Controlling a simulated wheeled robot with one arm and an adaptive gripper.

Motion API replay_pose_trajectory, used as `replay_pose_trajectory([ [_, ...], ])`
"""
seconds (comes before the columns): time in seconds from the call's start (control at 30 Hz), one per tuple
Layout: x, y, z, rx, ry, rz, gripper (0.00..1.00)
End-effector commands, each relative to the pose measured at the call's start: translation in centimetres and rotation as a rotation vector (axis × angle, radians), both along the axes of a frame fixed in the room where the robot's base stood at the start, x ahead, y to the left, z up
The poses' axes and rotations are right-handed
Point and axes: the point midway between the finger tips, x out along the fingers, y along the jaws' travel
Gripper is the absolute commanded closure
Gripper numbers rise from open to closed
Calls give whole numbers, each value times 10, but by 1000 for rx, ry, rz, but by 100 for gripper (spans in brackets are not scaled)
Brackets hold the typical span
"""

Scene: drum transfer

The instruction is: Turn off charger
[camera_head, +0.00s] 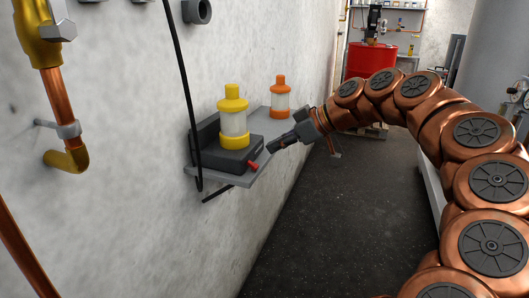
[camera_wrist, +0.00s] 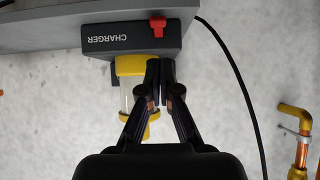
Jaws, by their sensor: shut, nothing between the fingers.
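The charger (camera_head: 228,157) is a dark box on a grey wall shelf, with a red switch (camera_head: 252,165) on its front right. In the wrist view the charger (camera_wrist: 115,38) appears upside down with its label readable, and the red switch (camera_wrist: 157,25) shows near its right end. A yellow-capped clear canister (camera_head: 233,117) stands upright in the charger. My gripper (camera_head: 275,147) is shut and empty, just right of the charger and apart from the switch in the head view. In the wrist view its fingertips (camera_wrist: 160,62) overlap the canister's yellow base, below the switch in the picture.
An orange-capped canister (camera_head: 280,97) stands farther back on the grey shelf (camera_head: 243,179). A black cable (camera_head: 183,90) runs down the wall beside the charger. Copper pipes (camera_head: 60,100) are at the left. A red drum (camera_head: 371,60) stands far back. The dark floor (camera_head: 325,220) is clear.

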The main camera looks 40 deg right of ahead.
Motion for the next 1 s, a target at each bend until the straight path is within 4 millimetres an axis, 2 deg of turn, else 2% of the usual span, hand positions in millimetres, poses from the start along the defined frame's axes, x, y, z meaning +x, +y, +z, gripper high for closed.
replay_pose_trajectory([
  [0.2, -34, -21, 11, 0, -2, -3, 100],
  [0.4, -54, -33, 18, -1, -1, -2, 100],
  [0.6, -61, -36, 20, -1, 1, 0, 100],
  [1.0, -61, -36, 20, 1, 0, 1, 100],
])
